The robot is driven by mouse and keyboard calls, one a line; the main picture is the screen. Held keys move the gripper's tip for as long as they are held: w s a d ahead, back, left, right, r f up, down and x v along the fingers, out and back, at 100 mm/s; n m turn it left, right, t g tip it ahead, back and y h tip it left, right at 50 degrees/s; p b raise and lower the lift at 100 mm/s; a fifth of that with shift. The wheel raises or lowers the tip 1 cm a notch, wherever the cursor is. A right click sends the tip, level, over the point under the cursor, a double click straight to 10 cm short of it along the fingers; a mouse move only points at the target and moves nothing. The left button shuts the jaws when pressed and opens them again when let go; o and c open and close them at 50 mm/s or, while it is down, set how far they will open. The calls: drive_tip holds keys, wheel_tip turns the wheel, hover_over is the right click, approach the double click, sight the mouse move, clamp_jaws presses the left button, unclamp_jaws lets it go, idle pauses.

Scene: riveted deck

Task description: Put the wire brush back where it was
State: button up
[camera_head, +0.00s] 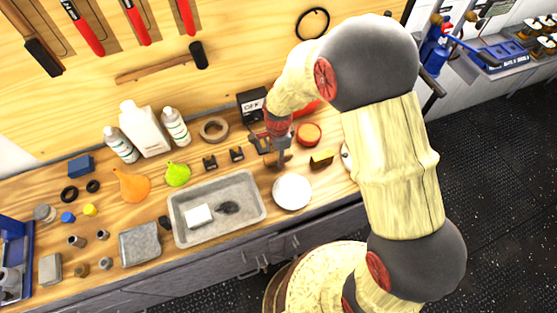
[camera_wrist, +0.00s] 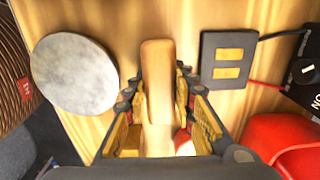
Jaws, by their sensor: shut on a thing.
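My gripper (camera_head: 281,150) is low over the workbench, between the round pale disc and the black meter box. In the wrist view my gripper (camera_wrist: 162,105) is shut on a piece with a tan wooden handle (camera_wrist: 157,65), which I take to be the wire brush. The handle points away from the gripper over the bench top. No bristles show, and the gripper hides the near part. I cannot tell whether the brush touches the bench. In the head view my gripper and arm mostly hide it.
The pale disc (camera_head: 292,192) is close by; it also shows in the wrist view (camera_wrist: 75,73). A black two-pad block (camera_wrist: 227,60) is wired to the meter box (camera_head: 252,103).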

drive_tip(key=shift+f, duration=1.05)
drive_tip(key=shift+f, duration=0.15)
drive_tip(key=o, duration=1.1)
wheel_tip(320, 180, up, 12)
drive_tip(key=shift+s+r+p, duration=0.1)
drive_tip(key=shift+r+p, duration=0.1)
drive_tip(key=shift+p, duration=0.7)
